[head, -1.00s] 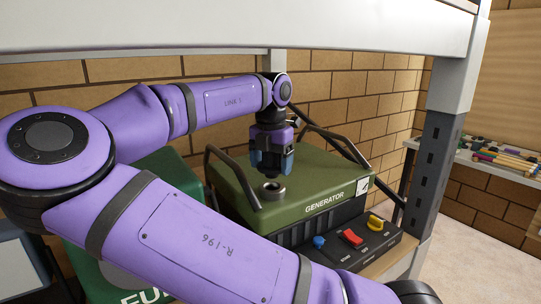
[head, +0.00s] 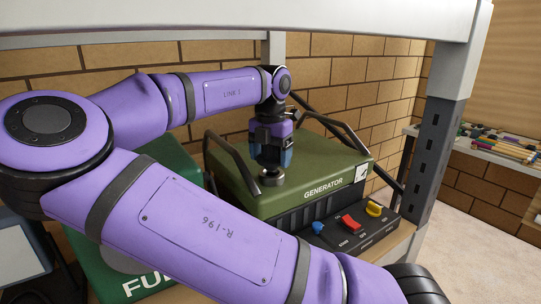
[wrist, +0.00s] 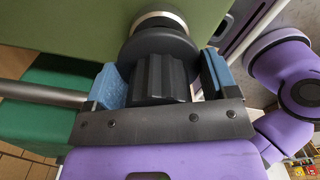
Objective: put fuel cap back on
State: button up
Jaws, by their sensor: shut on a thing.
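The green generator (head: 325,187) stands on the shelf, with a metal filler neck (head: 272,181) on its top. The neck also shows in the wrist view (wrist: 160,20) as a pale ring. My gripper (head: 271,165) points down right over the neck. In the wrist view my gripper (wrist: 160,85) is shut on the black ribbed fuel cap (wrist: 160,75), its blue pads on either side. The cap's wide flange is at the neck's rim; I cannot tell whether it is seated or just above. In the head view the cap is mostly hidden between the fingers.
A control panel with a blue knob (head: 318,228), a red switch (head: 350,222) and a yellow knob (head: 374,209) is at the generator's front. Dark handles (head: 234,165) rise beside the neck. A green fuel box (head: 150,287) stands left. A shelf post (head: 436,160) is at right.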

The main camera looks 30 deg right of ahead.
jog(key=shift+f, duration=1.5)
dwell(0.5)
jog(key=o, duration=0.8)
jog(key=shift+r, duration=0.15)
notch_tip(320, 180, up, 11)
jog(key=shift+f, duration=0.2)
